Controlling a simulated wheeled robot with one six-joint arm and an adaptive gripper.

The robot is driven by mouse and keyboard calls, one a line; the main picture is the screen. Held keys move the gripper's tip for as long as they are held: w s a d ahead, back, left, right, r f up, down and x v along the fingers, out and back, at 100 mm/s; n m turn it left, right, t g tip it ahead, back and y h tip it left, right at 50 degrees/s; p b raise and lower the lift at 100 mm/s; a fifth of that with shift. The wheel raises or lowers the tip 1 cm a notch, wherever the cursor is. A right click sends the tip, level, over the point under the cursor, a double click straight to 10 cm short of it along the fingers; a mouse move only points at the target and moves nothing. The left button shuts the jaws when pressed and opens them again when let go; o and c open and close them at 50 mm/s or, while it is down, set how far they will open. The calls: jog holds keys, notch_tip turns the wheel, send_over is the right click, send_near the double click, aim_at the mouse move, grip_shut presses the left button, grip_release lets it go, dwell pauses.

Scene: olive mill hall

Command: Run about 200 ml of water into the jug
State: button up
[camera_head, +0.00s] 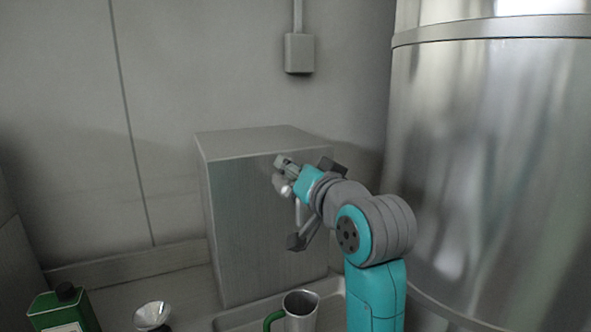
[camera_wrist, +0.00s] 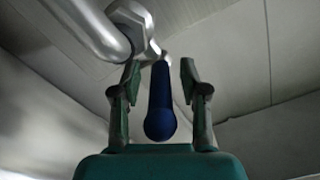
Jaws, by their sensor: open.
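The jug (camera_head: 302,312) is a metal cup with a green handle at the bottom of the head view, in a shallow tray (camera_head: 235,318) before a metal box (camera_head: 255,215). Its inside is too small to read. A silver tap (camera_wrist: 137,22) with a blue lever (camera_wrist: 161,105) fills the top of the wrist view. In the head view the tap (camera_head: 281,186) is largely behind my arm. My gripper (camera_head: 288,168) is at the tap. In the wrist view my gripper (camera_wrist: 160,82) is open, with one finger on each side of the blue lever. I cannot tell whether either touches it.
A large steel tank (camera_head: 490,150) stands close on the right of my arm. A green container with a dark cap (camera_head: 62,310) and a small metal funnel-like bowl (camera_head: 152,315) stand at the lower left. A grey wall box (camera_head: 299,53) hangs above the metal box.

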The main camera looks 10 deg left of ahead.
grip_shut()
jog(key=shift+a, duration=0.1)
jog(key=shift+s+a+m+t+h, duration=0.1)
jog(key=shift+a+m+t+h, duration=0.1)
jog(key=shift+m+t+h, duration=0.35)
jog(key=shift+s+a+m+t+h, duration=0.2)
jog(key=shift+m+h, duration=0.35)
jog(key=shift+h, duration=0.4)
jog(key=shift+a+m+t+h, duration=0.15)
jog(key=shift+m+t+h, duration=0.2)
jog(key=shift+m+h, duration=0.6)
jog(key=shift+a+m+t+h, duration=0.15)
jog(key=shift+m+t+h, duration=0.3)
jog(key=shift+h, duration=0.8)
grip_release()
